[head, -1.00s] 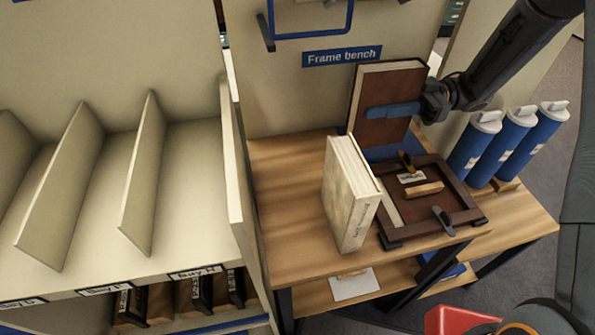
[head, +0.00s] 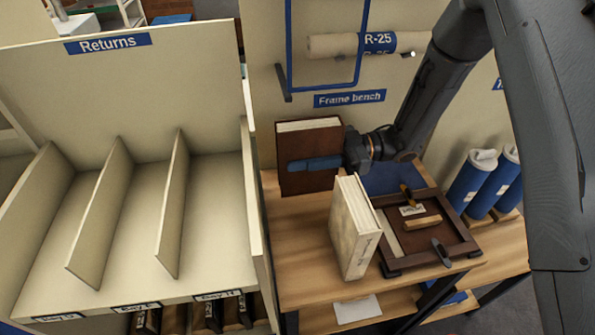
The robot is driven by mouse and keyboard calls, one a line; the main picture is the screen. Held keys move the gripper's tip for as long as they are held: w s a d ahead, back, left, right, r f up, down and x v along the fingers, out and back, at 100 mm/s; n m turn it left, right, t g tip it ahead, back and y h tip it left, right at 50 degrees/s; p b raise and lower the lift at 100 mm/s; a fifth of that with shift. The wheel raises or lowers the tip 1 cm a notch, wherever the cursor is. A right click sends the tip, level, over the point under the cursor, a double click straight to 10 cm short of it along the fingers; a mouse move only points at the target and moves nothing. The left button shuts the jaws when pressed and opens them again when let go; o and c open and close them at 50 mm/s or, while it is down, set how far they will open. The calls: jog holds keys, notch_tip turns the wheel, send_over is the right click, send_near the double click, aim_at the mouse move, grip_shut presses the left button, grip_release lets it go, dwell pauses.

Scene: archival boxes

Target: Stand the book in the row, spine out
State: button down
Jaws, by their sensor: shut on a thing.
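My gripper (head: 322,163) is shut on a brown book (head: 309,180), with a blue finger lying across its cover. The book is held upright above the back left of the wooden bench, with its pale page edges on top and its broad brown cover toward me. Its spine edge cannot be made out clearly. A cream book (head: 355,230) stands upright on the bench in front of the held book and to its right, with lettering on its narrow front face. Whether the brown book touches the bench is unclear.
A dark wooden frame (head: 459,243) with small tools lies right of the cream book. Blue cylinders (head: 485,182) stand further right. The Returns shelf (head: 215,220) with slanted dividers fills the left; its bays are empty. A side panel (head: 255,200) separates it from the bench.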

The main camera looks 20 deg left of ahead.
aim_at(299, 176)
jog(key=shift+w+d+f, duration=0.1)
jog(key=shift+f, duration=0.45)
jog(key=shift+f+p, duration=0.8)
jog(key=shift+f, duration=1.1)
jog(key=shift+a+f+p, duration=0.2)
jog(key=shift+f+p, duration=0.35)
jog(key=shift+f, duration=0.05)
jog(key=shift+f, duration=0.15)
jog(key=shift+f, duration=0.15)
jog(key=c, duration=1.2)
grip_release()
